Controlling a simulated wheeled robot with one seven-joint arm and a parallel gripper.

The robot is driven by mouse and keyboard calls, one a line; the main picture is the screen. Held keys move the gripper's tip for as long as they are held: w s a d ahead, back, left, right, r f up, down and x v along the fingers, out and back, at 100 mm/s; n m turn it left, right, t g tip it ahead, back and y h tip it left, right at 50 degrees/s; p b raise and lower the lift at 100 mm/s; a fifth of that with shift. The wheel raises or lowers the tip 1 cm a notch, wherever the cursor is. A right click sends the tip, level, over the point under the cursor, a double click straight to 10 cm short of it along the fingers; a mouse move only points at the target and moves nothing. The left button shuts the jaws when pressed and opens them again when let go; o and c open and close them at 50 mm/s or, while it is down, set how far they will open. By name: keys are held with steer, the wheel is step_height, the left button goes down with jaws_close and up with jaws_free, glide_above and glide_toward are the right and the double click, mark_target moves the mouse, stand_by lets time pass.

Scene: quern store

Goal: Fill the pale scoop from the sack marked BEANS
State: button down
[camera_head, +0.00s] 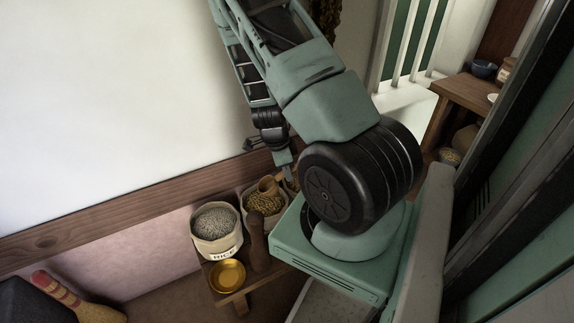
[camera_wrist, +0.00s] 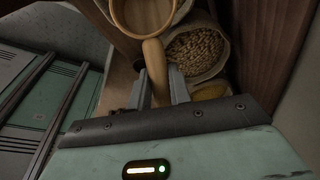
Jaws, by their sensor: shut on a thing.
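My gripper (camera_wrist: 160,88) is shut on the handle of a pale wooden scoop (camera_wrist: 154,58) in the wrist view. The scoop's round bowl is at the top edge, partly cut off, and the inside that shows looks bare. A sack of tan, bean-like grains (camera_wrist: 198,52) is to the right of the scoop. In the head view the scoop (camera_head: 268,185) shows above or at the rim of a sack of brownish-green contents (camera_head: 264,203). I see no label on that sack. My fingertips are largely hidden there by my arm.
A sack marked RICE (camera_head: 217,247) stands left of the other sack. A gold bowl (camera_head: 228,275) and a dark wooden post (camera_head: 257,240) are in front. A wall with a wooden rail (camera_head: 110,209) runs behind. A yellow filling (camera_wrist: 211,91) shows lower right in the wrist view.

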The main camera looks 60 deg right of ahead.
mark_target(278, 185)
steer(key=shift+r+g+h+p, duration=0.3)
steer(key=shift+g+h+p, duration=0.15)
steer(key=shift+p, duration=0.75)
steer(key=shift+w+a+r+g+h+p, duration=0.1)
steer(key=shift+g+h+p, duration=0.4)
steer(key=shift+p, duration=0.3)
step_height(278, 185, down, 8)
steer(key=b, duration=0.7)
steer(key=shift+r, duration=0.15)
steer(key=shift+w+a+r, duration=0.15)
steer(key=shift+w+r, duration=0.05)
steer(key=shift+w, duration=0.05)
steer(key=shift+w+a, duration=1)
steer(key=shift+w, duration=0.1)
steer(key=shift+s+d+f+t+y+b, duration=0.25)
steer(key=shift+f+y+b, duration=0.2)
steer(key=shift+b, duration=0.5)
steer(key=f+t+y+b, duration=0.1)
steer(key=b, duration=0.3)
steer(key=shift+s+d+b, duration=0.35)
steer(key=shift+s+b, duration=0.05)
steer(key=b, duration=0.1)
steer(key=t+y+b, duration=0.1)
steer(key=b, duration=0.1)
steer(key=shift+s+d+f, duration=0.1)
steer(key=shift+s+d, duration=0.1)
steer(key=shift+s, duration=0.05)
